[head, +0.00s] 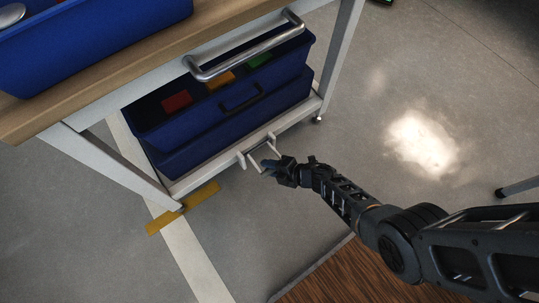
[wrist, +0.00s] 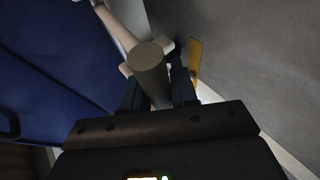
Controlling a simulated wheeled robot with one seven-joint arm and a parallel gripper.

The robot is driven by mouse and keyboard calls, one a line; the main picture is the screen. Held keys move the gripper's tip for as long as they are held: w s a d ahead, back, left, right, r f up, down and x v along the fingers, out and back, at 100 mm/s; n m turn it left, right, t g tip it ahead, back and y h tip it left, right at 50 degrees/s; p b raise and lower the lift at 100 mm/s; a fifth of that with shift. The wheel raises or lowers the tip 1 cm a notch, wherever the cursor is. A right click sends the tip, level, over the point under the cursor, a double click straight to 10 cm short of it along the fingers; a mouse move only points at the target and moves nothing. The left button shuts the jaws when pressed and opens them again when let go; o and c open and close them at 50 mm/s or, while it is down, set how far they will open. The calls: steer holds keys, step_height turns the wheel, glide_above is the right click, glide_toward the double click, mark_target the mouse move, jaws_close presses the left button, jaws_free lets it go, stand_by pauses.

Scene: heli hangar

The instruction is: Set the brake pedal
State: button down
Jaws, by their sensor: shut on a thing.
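The brake pedal (head: 242,160) is a small pale bracket with prongs at the lower front edge of the cart's bottom shelf. In the wrist view, the pedal (wrist: 149,62) shows as a grey rounded bar with pale arms behind it, between my two dark fingers. My gripper (head: 272,166) reaches in from the right at low height and is shut on the pedal. In the wrist view the gripper (wrist: 157,88) has one finger on each side of the bar. Part of the pedal is hidden behind the fingers.
The cart has a wooden top (head: 90,68), a metal push handle (head: 250,50) and pale legs. Blue bins (head: 225,125) fill its lower shelf. Yellow tape (head: 182,208) and a white stripe mark the floor. Open grey floor lies to the right.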

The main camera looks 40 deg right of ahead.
steer(key=shift+w+r+p, duration=0.15)
steer(key=shift+r+p, duration=0.45)
steer(key=shift+r, duration=0.15)
steer(key=shift+w+r+p, duration=0.15)
steer(key=shift+r+p, duration=0.4)
steer(key=shift+r, duration=0.15)
steer(key=shift+w, duration=0.1)
steer(key=c, duration=1)
jaws_free()
steer(key=shift+o, duration=0.2)
steer(key=p+v, duration=0.4)
steer(key=v, duration=0.4)
steer(key=shift+a, duration=0.1)
